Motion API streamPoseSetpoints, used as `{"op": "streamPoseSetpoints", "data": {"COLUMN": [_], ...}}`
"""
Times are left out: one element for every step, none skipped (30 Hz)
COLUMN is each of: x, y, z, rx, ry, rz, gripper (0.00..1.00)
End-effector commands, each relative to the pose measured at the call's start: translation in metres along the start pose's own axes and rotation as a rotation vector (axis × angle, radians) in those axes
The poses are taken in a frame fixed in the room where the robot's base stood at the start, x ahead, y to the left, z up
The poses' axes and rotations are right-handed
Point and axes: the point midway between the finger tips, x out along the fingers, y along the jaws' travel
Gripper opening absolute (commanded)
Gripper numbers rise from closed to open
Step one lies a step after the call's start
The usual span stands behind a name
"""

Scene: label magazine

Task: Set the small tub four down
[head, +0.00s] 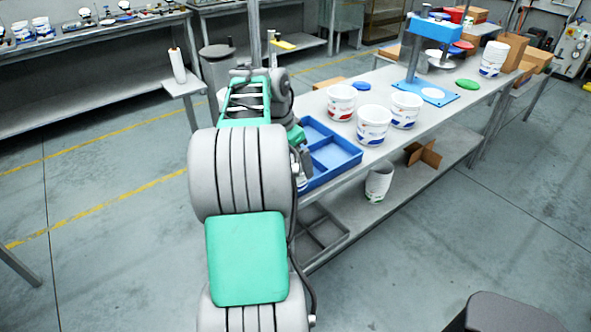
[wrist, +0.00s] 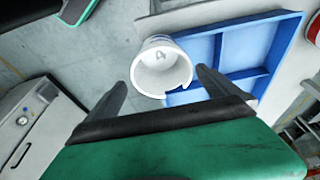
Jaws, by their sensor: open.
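In the wrist view a small white tub (wrist: 158,72) with a 4 marked on its inside bottom shows mouth toward me. My gripper (wrist: 161,79) is open, its two dark fingers on either side of the tub with a narrow gap visible at the left. The tub overlaps the corner of the blue divided tray (wrist: 205,44) in the picture; I cannot tell what it rests on.
Several larger white tubs (head: 373,124) stand on the table behind the tray. A blue press stand (head: 420,82) and a green lid (head: 467,85) are farther along. Another white tub (head: 378,186) and an open cardboard box (head: 424,155) sit on the lower shelf.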

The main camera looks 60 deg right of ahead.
Motion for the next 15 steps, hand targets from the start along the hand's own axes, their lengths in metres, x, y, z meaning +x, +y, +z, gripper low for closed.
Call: {"op": "streamPoseSetpoints", "data": {"x": [0.009, 0.012, 0.018, 0.021, 0.026, 0.033, 0.039, 0.044, 0.051, 0.056, 0.059, 0.062, 0.064, 0.064, 0.064], "y": [0.001, 0.000, 0.000, -0.001, -0.001, -0.002, -0.002, -0.003, -0.003, -0.003, -0.003, -0.004, -0.004, -0.004, -0.004], "z": [0.001, 0.001, 0.002, 0.002, 0.003, 0.003, 0.004, 0.005, 0.004, 0.004, 0.004, 0.004, 0.004, 0.004, 0.004], "rx": [-0.001, -0.001, -0.002, -0.004, -0.004, -0.004, -0.006, -0.005, -0.004, -0.005, -0.006, -0.006, -0.006, -0.006, -0.006], "ry": [-0.002, -0.002, -0.001, -0.002, -0.002, -0.002, -0.003, -0.002, -0.002, -0.001, -0.001, -0.001, 0.000, 0.000, 0.000], "rz": [0.002, 0.001, 0.001, 0.001, 0.001, 0.001, 0.002, 0.001, 0.001, -0.001, -0.001, -0.002, -0.002, -0.003, -0.004], "gripper": [1.00, 1.00, 1.00, 1.00, 1.00, 1.00, 1.00, 1.00, 1.00, 1.00, 1.00, 1.00, 1.00, 1.00, 1.00]}}
